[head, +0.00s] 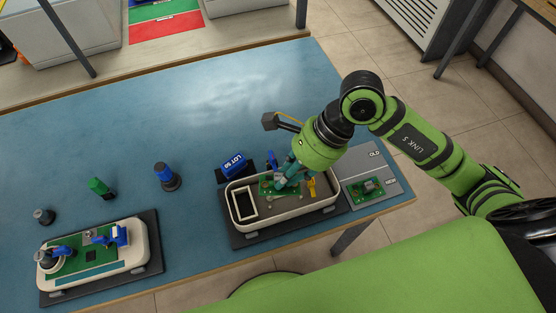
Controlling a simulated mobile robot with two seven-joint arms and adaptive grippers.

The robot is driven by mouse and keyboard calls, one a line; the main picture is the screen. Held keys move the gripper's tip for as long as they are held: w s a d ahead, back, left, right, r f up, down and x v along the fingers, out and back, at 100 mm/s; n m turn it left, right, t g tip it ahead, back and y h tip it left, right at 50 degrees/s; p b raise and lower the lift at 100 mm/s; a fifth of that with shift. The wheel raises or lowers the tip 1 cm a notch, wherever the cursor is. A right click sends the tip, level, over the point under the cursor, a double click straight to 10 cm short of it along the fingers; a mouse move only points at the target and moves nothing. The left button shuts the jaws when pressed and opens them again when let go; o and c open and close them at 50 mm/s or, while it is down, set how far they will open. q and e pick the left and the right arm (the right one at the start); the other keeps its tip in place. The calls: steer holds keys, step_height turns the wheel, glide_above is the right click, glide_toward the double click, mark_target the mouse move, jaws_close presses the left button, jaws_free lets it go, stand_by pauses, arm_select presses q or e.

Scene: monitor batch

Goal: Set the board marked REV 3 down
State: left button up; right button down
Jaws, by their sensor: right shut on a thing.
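My right gripper (283,183) reaches down from the upper right into a white-rimmed monitor housing (234,215). It is shut on a green board (267,187) in the housing. The fingers hide part of this board, and I cannot tell whether it touches the housing floor. A second green board (358,194) with a grey part on it lies on a grey mat (389,164) marked OLD and NEW, on the NEW side. The REV marking is not readable on either board. My left gripper is not in view.
A second housing (140,259) with a green board inside sits on a dark mat at lower left. Blue (165,174) and green (99,187) tools stand on the blue table. The table's back middle is clear.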

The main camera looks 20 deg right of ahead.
steer(key=n, duration=0.1)
steer(key=n+g, duration=0.1)
steer(key=n, duration=0.1)
steer(key=shift+w+a+g, duration=0.2)
steer(key=shift+w+g, duration=0.05)
steer(key=shift+g, duration=0.05)
steer(key=n+g, duration=0.1)
steer(key=n, duration=0.1)
steer(key=w+n+h, duration=0.1)
steer(key=n, duration=0.1)
steer(key=shift+d+r+g, duration=0.1)
steer(key=shift+d+g, duration=0.05)
steer(key=shift+g, duration=0.25)
steer(key=w+d+r+n+g+h, duration=0.2)
steer(key=w+d+r+n+h, duration=0.2)
steer(key=n, duration=0.6)
steer(key=d+r+h, duration=0.1)
steer(key=d+r, duration=0.1)
steer(key=d, duration=0.1)
steer(key=shift+w+n, duration=0.3)
steer(key=shift+f, duration=0.1)
